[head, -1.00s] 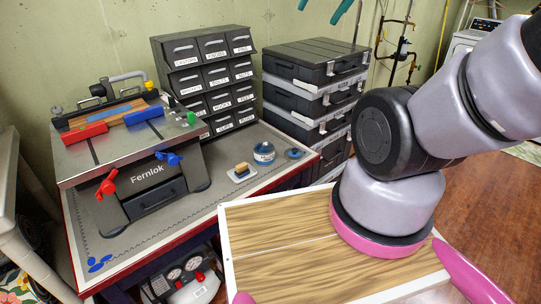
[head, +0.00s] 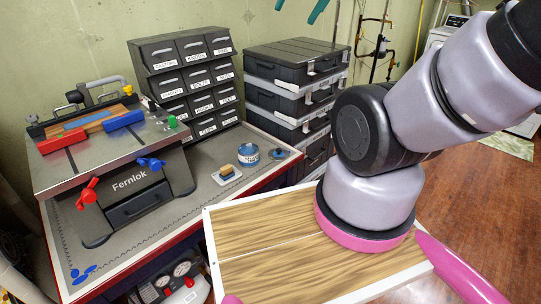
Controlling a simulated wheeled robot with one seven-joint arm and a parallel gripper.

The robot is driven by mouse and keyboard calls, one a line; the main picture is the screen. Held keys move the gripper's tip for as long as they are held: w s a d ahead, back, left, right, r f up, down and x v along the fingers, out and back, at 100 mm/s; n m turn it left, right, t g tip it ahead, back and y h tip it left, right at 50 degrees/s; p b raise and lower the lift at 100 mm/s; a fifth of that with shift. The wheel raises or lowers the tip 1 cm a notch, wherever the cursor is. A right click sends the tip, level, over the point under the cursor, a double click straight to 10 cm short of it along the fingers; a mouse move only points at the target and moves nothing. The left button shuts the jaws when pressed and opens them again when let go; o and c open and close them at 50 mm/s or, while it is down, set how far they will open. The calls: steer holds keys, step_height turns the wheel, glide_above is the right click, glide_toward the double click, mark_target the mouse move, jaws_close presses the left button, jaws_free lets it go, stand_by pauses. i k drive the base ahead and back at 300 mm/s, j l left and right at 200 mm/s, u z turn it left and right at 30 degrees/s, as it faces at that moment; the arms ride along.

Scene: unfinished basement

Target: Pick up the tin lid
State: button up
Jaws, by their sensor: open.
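The tin lid (head: 281,154) is a small, dark blue round piece lying flat on the grey top of the workbench (head: 205,196), near its right edge. It lies just right of an open-looking round blue tin (head: 248,153) with a pale label. My gripper (head: 296,13) shows only as two teal fingertips at the top edge, spread apart and empty. It is well above the lid in the picture and apart from it. The rest of the gripper is out of frame.
A sponge-like block on a white dish (head: 227,174) is left of the tin. The Fernlok clamp bench (head: 130,185) stands at the left. A drawer cabinet (head: 185,80) and stacked black cases (head: 295,85) stand behind. Bench top around the lid is mostly clear.

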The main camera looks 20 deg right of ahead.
mark_target(278, 154)
steer(key=l+u, duration=0.4)
steer(key=l, duration=0.2)
steer(key=l+u, duration=0.4)
steer(key=l, duration=0.2)
